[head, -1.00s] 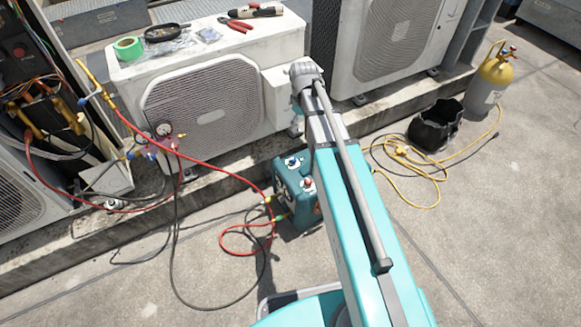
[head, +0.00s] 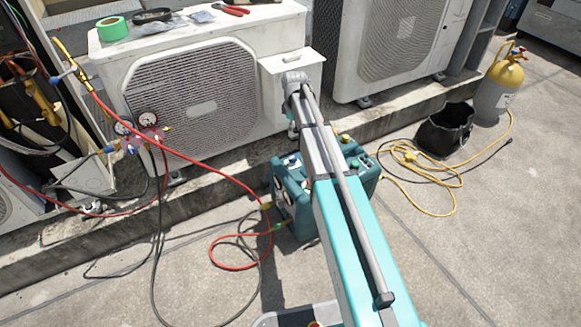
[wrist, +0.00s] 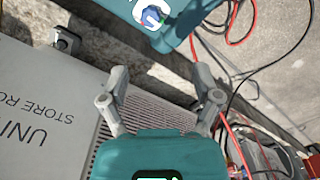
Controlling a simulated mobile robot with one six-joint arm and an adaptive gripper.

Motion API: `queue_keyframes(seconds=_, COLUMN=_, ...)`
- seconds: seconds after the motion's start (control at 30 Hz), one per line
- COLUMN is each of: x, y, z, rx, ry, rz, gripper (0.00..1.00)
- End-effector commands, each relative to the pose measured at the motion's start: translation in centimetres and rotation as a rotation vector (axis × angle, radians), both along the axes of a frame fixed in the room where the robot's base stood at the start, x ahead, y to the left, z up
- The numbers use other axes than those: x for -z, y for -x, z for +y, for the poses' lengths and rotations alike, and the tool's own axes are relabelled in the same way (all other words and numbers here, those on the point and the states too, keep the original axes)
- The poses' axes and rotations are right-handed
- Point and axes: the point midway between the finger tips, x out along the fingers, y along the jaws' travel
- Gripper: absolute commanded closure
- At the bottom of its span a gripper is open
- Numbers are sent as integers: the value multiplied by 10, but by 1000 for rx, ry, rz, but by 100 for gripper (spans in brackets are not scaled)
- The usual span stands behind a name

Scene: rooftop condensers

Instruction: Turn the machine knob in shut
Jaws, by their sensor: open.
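The teal machine (head: 293,205) stands on the roof floor behind my arm, with hoses on its left side. A blue knob on a white patch (head: 291,161) shows on its top; my arm hides the middle of the machine. In the wrist view, the machine's teal body (wrist: 187,25) is at the top edge, with a blue knob (wrist: 152,16) on a white patch, partly cut off. I cannot read which knob is marked in. My gripper (wrist: 160,76) is open and empty, its fingers apart and short of the knob in the picture.
A white condenser (head: 200,95) stands on the concrete ledge behind the machine. Red hose (head: 215,178) and black hoses run on the left to a gauge set (head: 140,135). A yellow hose (head: 425,180), black bucket (head: 445,130) and yellow-topped cylinder (head: 497,88) are at right.

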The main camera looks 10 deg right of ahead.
Motion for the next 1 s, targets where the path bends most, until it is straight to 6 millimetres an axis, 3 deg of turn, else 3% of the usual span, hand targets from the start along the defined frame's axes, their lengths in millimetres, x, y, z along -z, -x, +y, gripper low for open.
queue_keyframes(seconds=0.03, x=15, y=-7, z=0, rx=-15, ry=0, rz=0, gripper=19)
queue_keyframes(seconds=0.2, x=27, y=-16, z=0, rx=-54, ry=0, rz=0, gripper=19)
queue_keyframes(seconds=1.0, x=37, y=-18, z=0, rx=-66, ry=0, rz=0, gripper=19)
